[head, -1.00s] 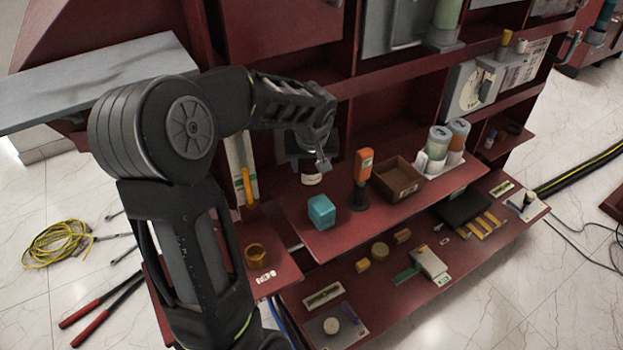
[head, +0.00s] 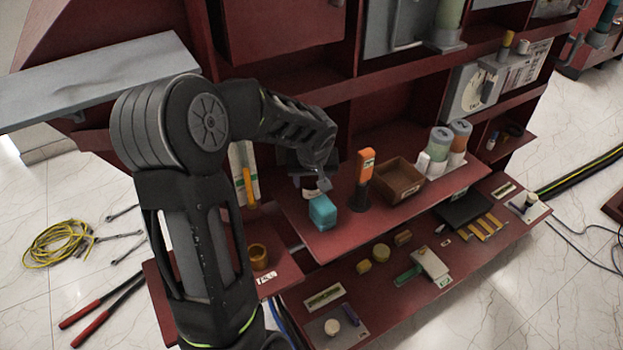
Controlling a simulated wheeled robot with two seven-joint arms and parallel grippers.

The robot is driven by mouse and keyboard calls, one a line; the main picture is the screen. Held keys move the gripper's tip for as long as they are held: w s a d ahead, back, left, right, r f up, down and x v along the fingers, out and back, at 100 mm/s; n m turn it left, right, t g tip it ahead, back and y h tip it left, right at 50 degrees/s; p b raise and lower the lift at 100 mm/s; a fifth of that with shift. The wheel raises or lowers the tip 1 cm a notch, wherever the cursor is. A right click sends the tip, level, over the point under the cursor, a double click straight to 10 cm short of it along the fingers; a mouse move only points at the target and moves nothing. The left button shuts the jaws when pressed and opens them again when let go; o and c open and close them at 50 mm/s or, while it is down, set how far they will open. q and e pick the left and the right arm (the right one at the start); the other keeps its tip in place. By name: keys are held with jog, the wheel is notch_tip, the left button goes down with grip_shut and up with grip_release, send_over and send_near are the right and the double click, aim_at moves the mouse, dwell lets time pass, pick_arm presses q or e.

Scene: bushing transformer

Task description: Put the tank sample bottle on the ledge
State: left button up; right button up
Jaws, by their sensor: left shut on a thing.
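My left gripper (head: 318,187) reaches over the left part of the red ledge (head: 310,243) and is shut on a small dark bottle (head: 310,190), which I take as the tank sample bottle. Only part of the bottle shows below and beside the fingers; the rest is hidden. The bottle is just behind a teal cube (head: 322,213). I cannot tell whether its base touches the ledge. My right gripper is not in view.
An orange-topped tool (head: 364,178) stands right of the gripper, then an open brown box (head: 397,180) and two capped cylinders (head: 437,142). A brass cup (head: 258,256) sits on the lower left shelf. The ledge's front left is partly clear.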

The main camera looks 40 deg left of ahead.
pick_arm(q)
jog(key=shift+f, duration=0.2)
jog(key=o, duration=1.4)
jog(key=shift+r, duration=0.1)
jog(key=shift+o, duration=0.2)
jog(key=shift+r, duration=0.25)
jog(key=v, duration=1.1)
jog(key=shift+r, duration=0.4)
jog(key=shift+d, duration=0.1)
jog(key=shift+c, duration=0.5)
